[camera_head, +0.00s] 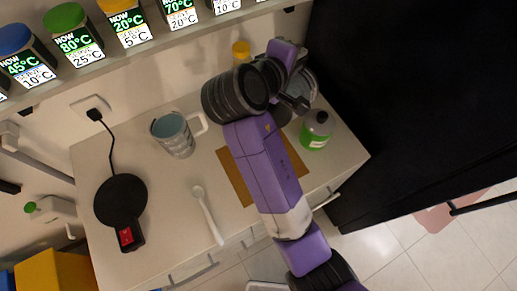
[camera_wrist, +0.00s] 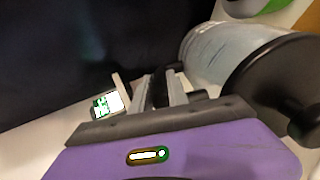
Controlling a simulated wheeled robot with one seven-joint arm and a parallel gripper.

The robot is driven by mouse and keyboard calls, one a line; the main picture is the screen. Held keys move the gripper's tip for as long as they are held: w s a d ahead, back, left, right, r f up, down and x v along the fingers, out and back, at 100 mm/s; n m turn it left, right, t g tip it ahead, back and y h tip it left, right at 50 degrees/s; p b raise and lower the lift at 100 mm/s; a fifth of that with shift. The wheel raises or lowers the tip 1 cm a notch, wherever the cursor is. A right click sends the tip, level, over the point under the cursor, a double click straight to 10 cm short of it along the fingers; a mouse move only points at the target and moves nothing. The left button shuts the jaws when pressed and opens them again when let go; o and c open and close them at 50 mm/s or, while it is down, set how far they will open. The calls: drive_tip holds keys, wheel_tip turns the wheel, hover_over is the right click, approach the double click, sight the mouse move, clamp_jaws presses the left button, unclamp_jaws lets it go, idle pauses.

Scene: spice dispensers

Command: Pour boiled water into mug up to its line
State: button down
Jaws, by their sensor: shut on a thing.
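The mug (camera_head: 174,137) stands upright on the counter, translucent grey-blue with a white handle on its right. I cannot make out its line or any water in it. A glass kettle (camera_head: 307,84) with a black lid is at the counter's back right, partly hidden behind my arm. In the wrist view the kettle (camera_wrist: 207,52) fills the right side, with its black lid (camera_wrist: 285,85) towards the camera. My gripper (camera_wrist: 166,90) is shut on the kettle's black handle; in the head view it is mostly hidden by my arm. The kettle is well right of the mug.
A black heating base (camera_head: 121,200) with a red display is at the left. A white spoon (camera_head: 207,213) lies in front of the mug. Dispensers (camera_head: 75,38) line the shelf above.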

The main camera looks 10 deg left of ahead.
drive_tip(key=shift+s+a+f+t+h+b, duration=0.3)
drive_tip(key=shift+s+t+b, duration=0.25)
drive_tip(key=shift+b, duration=1.4)
idle(2.1)
